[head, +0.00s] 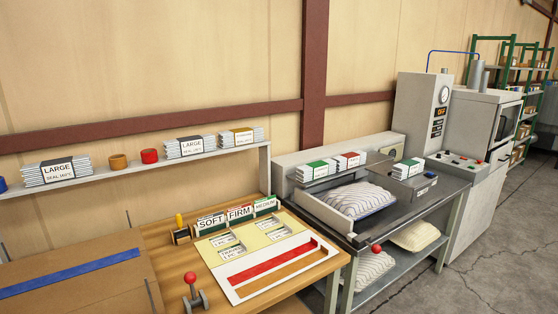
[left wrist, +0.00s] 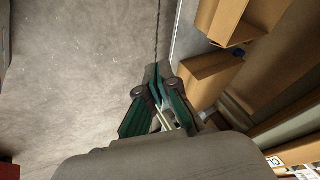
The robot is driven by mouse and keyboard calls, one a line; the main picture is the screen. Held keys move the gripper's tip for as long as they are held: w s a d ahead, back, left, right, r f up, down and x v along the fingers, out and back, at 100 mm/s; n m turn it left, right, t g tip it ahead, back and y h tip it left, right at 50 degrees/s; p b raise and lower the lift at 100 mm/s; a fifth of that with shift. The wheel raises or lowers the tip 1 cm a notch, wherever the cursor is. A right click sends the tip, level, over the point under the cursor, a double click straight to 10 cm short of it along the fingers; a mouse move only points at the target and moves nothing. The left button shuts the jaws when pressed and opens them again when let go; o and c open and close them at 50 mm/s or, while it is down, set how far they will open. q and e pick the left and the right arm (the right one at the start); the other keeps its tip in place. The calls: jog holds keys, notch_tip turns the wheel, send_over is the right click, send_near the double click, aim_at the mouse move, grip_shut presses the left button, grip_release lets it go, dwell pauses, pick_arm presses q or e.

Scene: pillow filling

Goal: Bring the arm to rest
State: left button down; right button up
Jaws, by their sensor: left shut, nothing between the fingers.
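My left gripper (left wrist: 157,76) shows only in the left wrist view. Its dark, green-sided fingers meet at the tips, and nothing is between them. It hangs over bare grey floor, with cardboard boxes (left wrist: 215,72) close on its right in the picture. It appears apart from them. Neither arm shows in the head view, and my right gripper is in no view.
In the head view, a wooden workbench (head: 190,267) carries SOFT, FIRM and MEDIUM cards (head: 239,213) and a red-knobbed lever (head: 191,285). A metal table (head: 424,200) holds a striped pillow (head: 357,198). A wall shelf (head: 110,182) runs behind. Open floor (head: 500,240) lies right.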

pick_arm(q)
jog(key=s+d+f+n+g, duration=0.1)
jog(key=s+f, duration=0.3)
jog(key=s, duration=0.6)
jog(key=s+d+f+n+g+b, duration=0.1)
jog(key=s+f, duration=0.4)
jog(key=s, duration=0.5)
jog(key=s+d+f+n+g, duration=0.2)
jog(key=s+f+n+g, duration=0.1)
jog(key=s, duration=0.7)
jog(key=shift+s+d+f+g, duration=0.2)
jog(key=shift+s+f+g, duration=0.15)
jog(key=shift+f, duration=0.45)
